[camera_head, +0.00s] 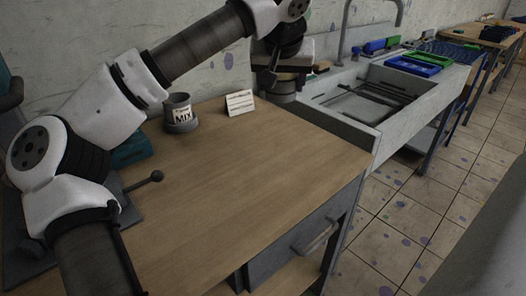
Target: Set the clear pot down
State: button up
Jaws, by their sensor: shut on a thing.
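My gripper (277,76) is at the far right corner of the wooden table, close to the wall and the sink. It is shut on a small round greyish pot (284,91), which I take to be the clear pot. The pot looks upright, at or just above the table's back edge; I cannot tell whether its base touches. The gripper's fingers and wrist hide its upper part. Another grey pot (180,118) with a label reading "MIX" stands on the table to the left.
A white card (240,102) stands between the two pots. The wooden table (230,190) is bare in the middle and front. A sink (372,105) adjoins it on the right, with blue and green trays (418,66) beyond. A dark lever with a ball knob (156,176) is at left.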

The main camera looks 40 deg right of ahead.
notch_tip(320, 180, down, 18)
jog(key=shift+f, duration=0.1)
dwell(0.4)
jog(key=shift+f, duration=0.15)
jog(key=o, duration=1.2)
jog(key=shift+s+a+r, duration=0.1)
jog(key=shift+r, duration=0.4)
jog(key=b+v, duration=0.1)
jog(key=v, duration=1)
jog(key=shift+s+r, duration=0.1)
